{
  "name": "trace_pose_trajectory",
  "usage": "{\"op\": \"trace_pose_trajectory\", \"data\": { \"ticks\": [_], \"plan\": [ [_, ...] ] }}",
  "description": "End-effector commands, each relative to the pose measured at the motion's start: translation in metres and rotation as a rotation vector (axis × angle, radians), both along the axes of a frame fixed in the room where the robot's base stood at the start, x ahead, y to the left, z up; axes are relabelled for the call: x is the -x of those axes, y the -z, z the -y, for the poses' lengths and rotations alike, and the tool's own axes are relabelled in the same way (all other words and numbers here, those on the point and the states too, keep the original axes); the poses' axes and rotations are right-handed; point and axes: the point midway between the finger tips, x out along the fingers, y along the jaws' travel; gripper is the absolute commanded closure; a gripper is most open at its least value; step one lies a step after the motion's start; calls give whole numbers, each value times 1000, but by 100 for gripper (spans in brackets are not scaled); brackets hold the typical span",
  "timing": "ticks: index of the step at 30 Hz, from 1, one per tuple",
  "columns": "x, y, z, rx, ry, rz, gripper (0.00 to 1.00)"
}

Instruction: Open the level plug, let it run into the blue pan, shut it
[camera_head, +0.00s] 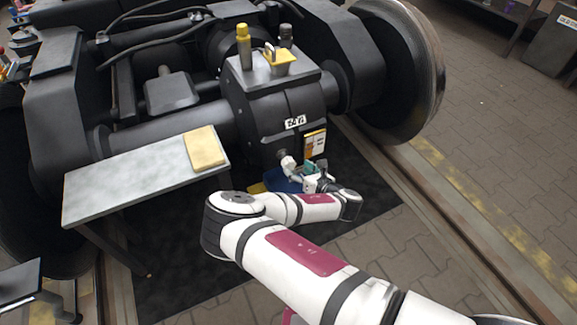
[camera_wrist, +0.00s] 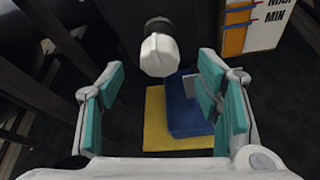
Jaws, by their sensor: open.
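The level plug, with a white faceted head on a dark stem, sticks out of the dark gearbox; in the wrist view the plug (camera_wrist: 160,54) is ahead of my gripper (camera_wrist: 163,100). My gripper is open and empty, its teal pads on either side of the view, apart from the plug. In the head view my gripper (camera_head: 310,173) is low at the front of the gearbox (camera_head: 272,112). The blue pan (camera_wrist: 184,112) lies below the plug on a yellow sheet (camera_wrist: 155,130). In the head view the pan (camera_head: 277,181) is partly hidden by my arm.
A level card with MAX and MIN marks (camera_wrist: 262,22) is at the upper right of the wrist view. A grey bench (camera_head: 130,180) with a yellow cloth (camera_head: 204,147) stands left of the gearbox. A large wheel (camera_head: 405,80) is at the right.

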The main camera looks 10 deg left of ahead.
Motion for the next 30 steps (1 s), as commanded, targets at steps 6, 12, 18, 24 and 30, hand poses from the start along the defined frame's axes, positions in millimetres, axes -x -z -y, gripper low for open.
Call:
{"op": "trace_pose_trajectory", "data": {
  "ticks": [6,12,18,24,30],
  "plan": [
    [-29,17,-26,-3,-2,1,41],
    [-46,25,-39,-2,0,0,41],
    [-52,27,-43,0,1,-1,41],
    [-52,27,-44,0,1,-1,41],
    [-52,27,-43,0,1,-1,82]
  ]
}}
